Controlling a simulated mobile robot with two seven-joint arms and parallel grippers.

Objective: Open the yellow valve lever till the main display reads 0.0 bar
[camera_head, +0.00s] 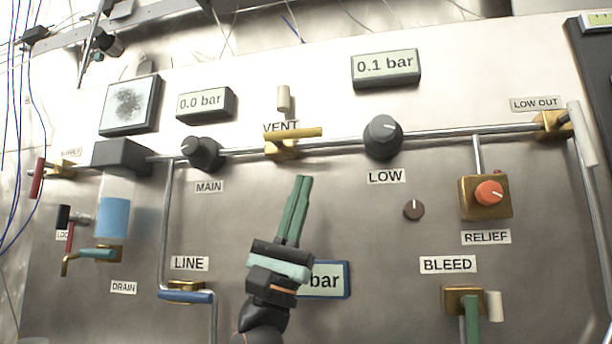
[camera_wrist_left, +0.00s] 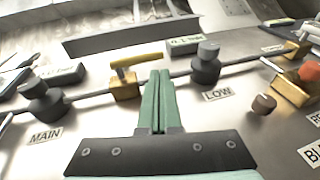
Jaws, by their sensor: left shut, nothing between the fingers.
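The yellow valve lever (camera_head: 294,132) sits on a brass valve under the VENT label and lies nearly level, roughly along the pipe. It also shows in the left wrist view (camera_wrist_left: 137,60), left of the fingertips. The main display (camera_head: 205,103), above the MAIN knob (camera_head: 203,153), reads 0.0 bar. My left gripper (camera_head: 304,179) is shut and empty, its green fingers pointing up at the panel just below the VENT valve. In the head view there is a gap between the fingertips and the lever. My right gripper is not in view.
A second display (camera_head: 386,68) reads 0.1 bar above the LOW knob (camera_head: 382,137). A blue-framed display (camera_head: 332,280) is partly hidden by my left gripper, its number covered. The orange RELIEF knob (camera_head: 488,193) is at right; the blue LINE lever (camera_head: 186,296) is at lower left.

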